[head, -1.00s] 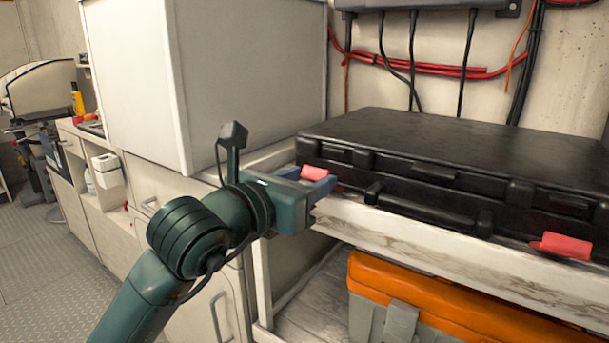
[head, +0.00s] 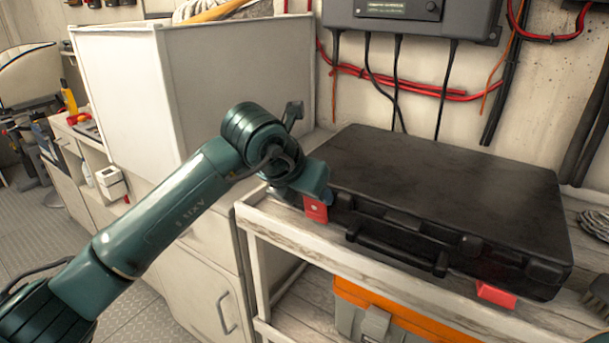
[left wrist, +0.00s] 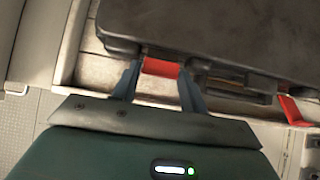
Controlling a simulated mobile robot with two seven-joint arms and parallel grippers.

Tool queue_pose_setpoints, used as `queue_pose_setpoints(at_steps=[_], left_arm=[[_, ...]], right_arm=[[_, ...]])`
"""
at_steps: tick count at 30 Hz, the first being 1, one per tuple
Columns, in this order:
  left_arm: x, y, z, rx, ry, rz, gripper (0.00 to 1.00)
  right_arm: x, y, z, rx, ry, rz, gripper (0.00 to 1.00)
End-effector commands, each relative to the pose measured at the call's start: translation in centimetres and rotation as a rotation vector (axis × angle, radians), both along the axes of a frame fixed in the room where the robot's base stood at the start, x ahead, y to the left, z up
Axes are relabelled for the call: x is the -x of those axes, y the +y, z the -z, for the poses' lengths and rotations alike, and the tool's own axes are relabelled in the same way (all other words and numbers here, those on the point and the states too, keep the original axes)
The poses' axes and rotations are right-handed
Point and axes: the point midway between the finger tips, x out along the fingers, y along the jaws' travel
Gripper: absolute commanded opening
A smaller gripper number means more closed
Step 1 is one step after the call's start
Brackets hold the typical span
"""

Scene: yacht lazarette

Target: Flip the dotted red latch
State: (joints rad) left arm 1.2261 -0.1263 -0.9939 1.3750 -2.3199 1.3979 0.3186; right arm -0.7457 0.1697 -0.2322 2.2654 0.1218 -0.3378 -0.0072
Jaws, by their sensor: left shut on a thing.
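A black hard case (head: 430,185) lies closed on a worn white shelf. Its left red latch (head: 315,209) is at the front left corner and shows a small pale mark on its face. My left gripper (head: 311,186) is at that corner, just above the visible latch face. In the left wrist view the same latch (left wrist: 161,68) sits between the two fingers of my left gripper (left wrist: 160,72), which is shut on it. A second red latch (head: 496,294) is at the front right of the case and sticks outward; it also shows in the left wrist view (left wrist: 292,110). My right gripper is out of view.
The case handle (head: 395,252) projects between the latches. The shelf's white front rail (head: 290,240) runs below the case. An orange-lidded box (head: 385,308) is underneath. A white cabinet (head: 235,85) stands behind my left arm, and cables hang on the back wall.

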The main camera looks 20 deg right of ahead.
Motion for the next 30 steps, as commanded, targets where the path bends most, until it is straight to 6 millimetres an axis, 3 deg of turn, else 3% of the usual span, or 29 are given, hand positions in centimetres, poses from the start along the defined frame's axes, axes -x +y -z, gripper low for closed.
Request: queue_pose_setpoints(at_steps=[1,12,28,29,30], left_arm=[[-0.19,-0.20,-0.70,-0.031,0.021,-0.002,0.21],[-0.88,-1.03,-0.54,-0.141,0.108,-0.001,0.21],[-0.98,-1.14,-0.34,-0.156,0.121,-0.001,0.21],[-0.98,-1.14,-0.34,-0.156,0.121,-0.001,0.45],[-0.98,-1.14,-0.34,-0.156,0.121,-0.001,0.48]], right_arm=[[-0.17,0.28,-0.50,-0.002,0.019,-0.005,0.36],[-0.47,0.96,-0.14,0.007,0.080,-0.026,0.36],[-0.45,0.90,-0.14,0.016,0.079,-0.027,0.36],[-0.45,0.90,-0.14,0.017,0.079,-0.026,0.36],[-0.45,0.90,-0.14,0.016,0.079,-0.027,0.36]])
